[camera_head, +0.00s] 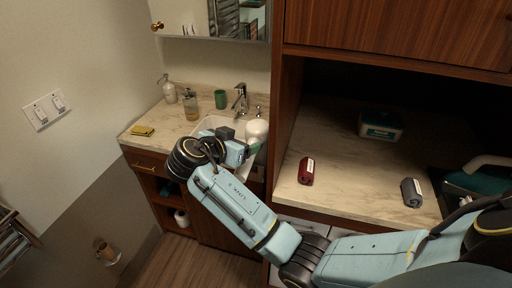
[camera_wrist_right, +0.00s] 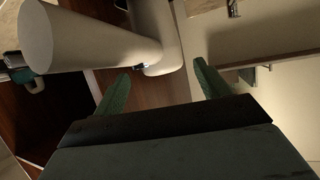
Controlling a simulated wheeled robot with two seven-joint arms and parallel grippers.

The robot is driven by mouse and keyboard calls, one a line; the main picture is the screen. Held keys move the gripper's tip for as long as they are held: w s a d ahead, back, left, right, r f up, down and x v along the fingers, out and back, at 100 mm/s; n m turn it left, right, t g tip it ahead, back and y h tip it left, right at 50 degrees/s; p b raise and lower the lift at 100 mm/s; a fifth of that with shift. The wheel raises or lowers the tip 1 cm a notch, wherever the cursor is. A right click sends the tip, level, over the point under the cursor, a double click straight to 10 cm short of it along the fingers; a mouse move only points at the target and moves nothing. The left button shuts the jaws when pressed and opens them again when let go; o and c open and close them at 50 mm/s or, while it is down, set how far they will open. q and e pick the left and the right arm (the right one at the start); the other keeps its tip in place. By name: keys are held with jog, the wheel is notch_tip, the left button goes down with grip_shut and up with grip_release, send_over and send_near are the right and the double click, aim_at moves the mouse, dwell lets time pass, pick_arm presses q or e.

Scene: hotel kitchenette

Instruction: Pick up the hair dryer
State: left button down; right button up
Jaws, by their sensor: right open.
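The hair dryer (camera_head: 257,129) is white and sits at the right side of the sink, close to the cabinet side. In the right wrist view its pale round barrel (camera_wrist_right: 85,42) fills the upper left, and a narrower part (camera_wrist_right: 158,35) runs down just beyond the gap between the fingers. My right gripper (camera_head: 251,147) is at the near side of the hair dryer. In the right wrist view the green fingers (camera_wrist_right: 163,88) are spread apart, with nothing held between them. My left gripper is not in view.
The sink (camera_head: 211,122) has a faucet (camera_head: 241,97), a green cup (camera_head: 220,98) and a soap bottle (camera_head: 190,106) behind it. A yellow sponge (camera_head: 143,131) lies at left. The right counter bears a red can (camera_head: 306,171), a grey can (camera_head: 411,192) and a tub (camera_head: 381,125).

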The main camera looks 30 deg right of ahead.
aim_at(251, 135)
jog(key=shift+w+d+f, duration=0.15)
jog(key=shift+w+d, duration=0.05)
jog(key=shift+d, duration=0.05)
jog(key=x, duration=0.1)
jog(key=p+x, duration=0.1)
jog(key=shift+d, duration=0.5)
jog(key=shift+p+x, duration=0.3)
jog(key=shift+x, duration=0.8)
jog(key=shift+w+f, duration=0.1)
jog(key=shift+w, duration=0.05)
jog(key=shift+c, duration=0.8)
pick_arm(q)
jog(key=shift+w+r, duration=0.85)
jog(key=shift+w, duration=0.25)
pick_arm(e)
jog(key=c, duration=1.3)
